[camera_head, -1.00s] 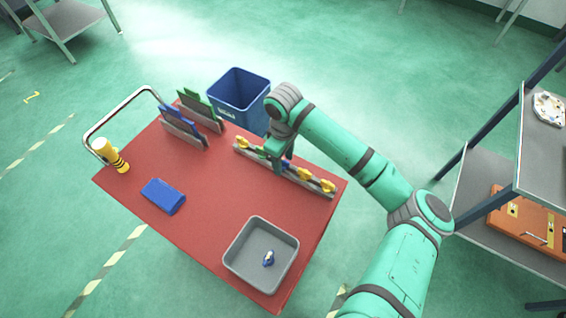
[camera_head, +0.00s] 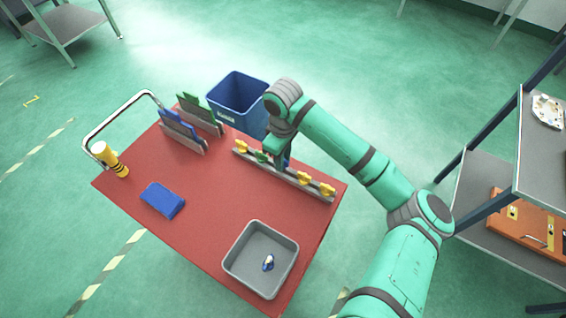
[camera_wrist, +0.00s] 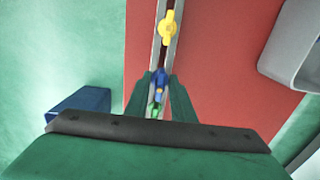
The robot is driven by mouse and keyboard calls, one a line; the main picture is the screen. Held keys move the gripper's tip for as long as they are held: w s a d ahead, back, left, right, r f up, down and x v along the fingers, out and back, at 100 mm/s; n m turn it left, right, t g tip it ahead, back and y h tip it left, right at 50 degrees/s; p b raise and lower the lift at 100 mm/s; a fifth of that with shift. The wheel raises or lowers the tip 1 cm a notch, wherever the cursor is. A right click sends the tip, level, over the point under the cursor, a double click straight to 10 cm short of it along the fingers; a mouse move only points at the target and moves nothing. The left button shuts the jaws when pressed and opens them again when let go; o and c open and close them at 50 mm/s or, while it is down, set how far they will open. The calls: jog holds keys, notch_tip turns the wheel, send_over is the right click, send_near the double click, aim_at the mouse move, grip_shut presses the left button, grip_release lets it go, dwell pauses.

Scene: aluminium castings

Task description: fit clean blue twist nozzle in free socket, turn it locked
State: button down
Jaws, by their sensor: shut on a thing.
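My gripper (camera_head: 282,158) is over the middle of the metal rail (camera_head: 285,173) on the red cart. In the wrist view its two green fingers (camera_wrist: 160,84) are closed around a blue nozzle (camera_wrist: 160,77), which stands at the rail line. Whether it is fully seated or locked cannot be told. A green nozzle (camera_head: 262,156) sits in the rail beside it. Yellow nozzles sit at the rail's left end (camera_head: 241,147) and towards its right end (camera_head: 303,178). Another blue nozzle with a whitish part (camera_head: 268,263) lies in the grey tray (camera_head: 235,268).
Upright blue (camera_head: 182,130) and green (camera_head: 200,110) plates are at the back. A blue bin (camera_head: 238,98) stands behind. The cart's middle is clear.

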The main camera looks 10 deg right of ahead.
jog(key=s+a+r, duration=0.9)
jog(key=a+r, duration=0.1)
jog(key=shift+s+a+r, duration=0.2)
jog(key=shift+s+a, duration=0.05)
